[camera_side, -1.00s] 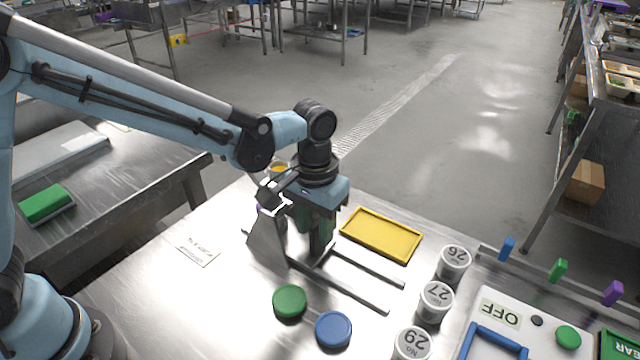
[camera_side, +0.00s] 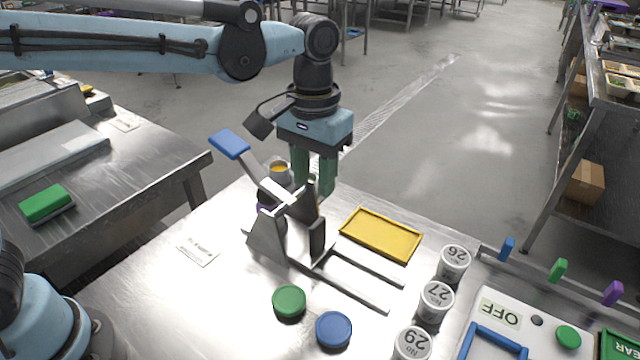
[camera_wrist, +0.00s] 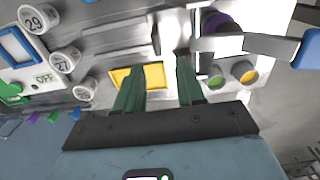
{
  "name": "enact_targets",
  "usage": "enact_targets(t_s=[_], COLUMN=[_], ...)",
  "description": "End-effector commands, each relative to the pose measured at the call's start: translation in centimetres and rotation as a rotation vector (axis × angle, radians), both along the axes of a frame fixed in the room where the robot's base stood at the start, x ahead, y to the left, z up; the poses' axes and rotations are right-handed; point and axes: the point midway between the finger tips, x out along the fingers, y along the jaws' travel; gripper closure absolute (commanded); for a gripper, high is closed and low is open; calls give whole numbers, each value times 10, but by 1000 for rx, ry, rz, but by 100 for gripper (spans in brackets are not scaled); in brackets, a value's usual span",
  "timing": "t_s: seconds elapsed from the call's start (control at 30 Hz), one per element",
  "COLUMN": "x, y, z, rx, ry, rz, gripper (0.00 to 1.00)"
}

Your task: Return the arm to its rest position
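My gripper (camera_side: 315,190) hangs above the far edge of the steel table, just behind the metal stand (camera_side: 268,245). Its green fingers point down and stand apart with nothing between them. In the wrist view my gripper (camera_wrist: 160,75) is also open and empty. The handle (camera_wrist: 310,48) shows at the right of the wrist view. The fingers are apart from the handle. The utensil's lower end is partly hidden by the stand.
A yellow tray (camera_side: 415,250) lies right of the stand. Numbered white tubs (camera_side: 436,301) line the right side. A green lid (camera_side: 289,302) and a blue lid (camera_side: 333,329) lie in front. A control panel (camera_side: 505,312) is at lower right.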

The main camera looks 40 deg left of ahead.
Motion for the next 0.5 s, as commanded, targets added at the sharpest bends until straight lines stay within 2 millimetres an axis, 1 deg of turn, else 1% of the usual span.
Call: enact_targets(t_s=[0.13, 0.23, 0.37, 0.5], x=[0, -3, -12, -28], y=[1, 9, 33, 65], z=[0, 3, 9, 13], rx=[-1, -9, -32, -54], ry=[-3, -23, -91, -197], rz=[1, 2, 5, 5], gripper=[62, 62, 62, 62])
